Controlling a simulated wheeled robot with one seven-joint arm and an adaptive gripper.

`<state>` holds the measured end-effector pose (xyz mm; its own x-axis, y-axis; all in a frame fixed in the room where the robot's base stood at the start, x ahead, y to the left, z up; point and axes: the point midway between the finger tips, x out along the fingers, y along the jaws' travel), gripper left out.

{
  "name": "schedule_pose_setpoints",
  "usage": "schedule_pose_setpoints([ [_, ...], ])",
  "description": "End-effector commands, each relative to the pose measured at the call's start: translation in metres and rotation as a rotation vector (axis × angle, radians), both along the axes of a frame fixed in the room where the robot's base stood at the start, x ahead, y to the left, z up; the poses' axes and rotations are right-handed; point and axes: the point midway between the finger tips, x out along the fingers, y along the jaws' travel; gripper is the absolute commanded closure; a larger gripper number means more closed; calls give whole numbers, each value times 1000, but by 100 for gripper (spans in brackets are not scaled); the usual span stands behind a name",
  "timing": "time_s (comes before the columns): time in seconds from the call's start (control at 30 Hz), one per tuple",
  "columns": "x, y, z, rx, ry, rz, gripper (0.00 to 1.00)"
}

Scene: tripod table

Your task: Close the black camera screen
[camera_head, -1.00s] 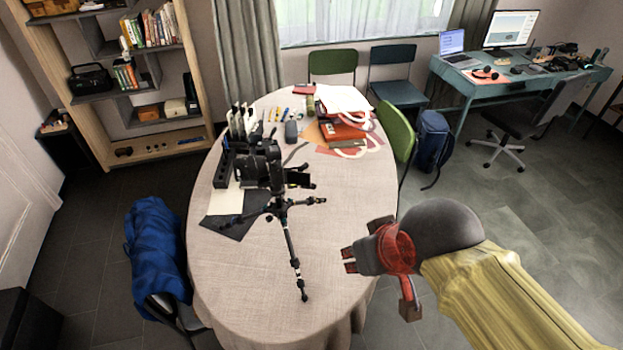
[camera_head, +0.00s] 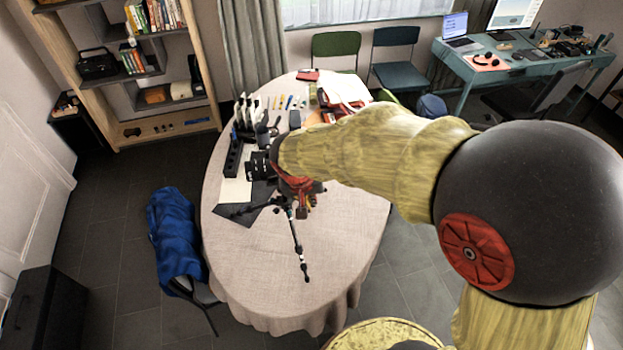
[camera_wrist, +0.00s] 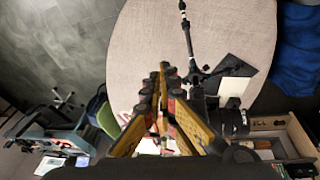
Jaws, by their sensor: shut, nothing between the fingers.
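The black camera (camera_head: 258,166) sits on a black tripod (camera_head: 296,248) on the round table. My gripper (camera_head: 302,208) is shut and empty, pointing down at the right side of the camera. It covers the camera's right part, and I cannot make out the camera screen behind it. In the wrist view my gripper (camera_wrist: 164,72) shows its fingers together, close beside the tripod (camera_wrist: 188,38). The dark camera body (camera_wrist: 232,120) is partly seen to their right. Whether the fingers touch the screen cannot be told.
The table (camera_head: 240,285) has a pale cloth, clear toward its front. A black rack (camera_head: 234,155) stands left of the camera, with dark and pale sheets below. A red bag (camera_head: 340,110) lies behind my arm. A blue jacket (camera_head: 175,235) hangs over a chair at left.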

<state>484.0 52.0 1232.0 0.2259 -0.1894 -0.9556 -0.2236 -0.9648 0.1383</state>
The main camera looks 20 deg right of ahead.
Motion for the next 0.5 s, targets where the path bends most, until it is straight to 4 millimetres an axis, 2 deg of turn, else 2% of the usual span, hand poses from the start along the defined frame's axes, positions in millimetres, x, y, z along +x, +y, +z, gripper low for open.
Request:
schedule_pose_setpoints([
  [0.03,13,1,0,11,-39,-48,100],
  [0.13,32,3,12,42,-113,-141,100],
  [0.37,37,3,11,85,-154,-263,100],
  [0.5,40,0,-2,84,-151,-268,100],
])
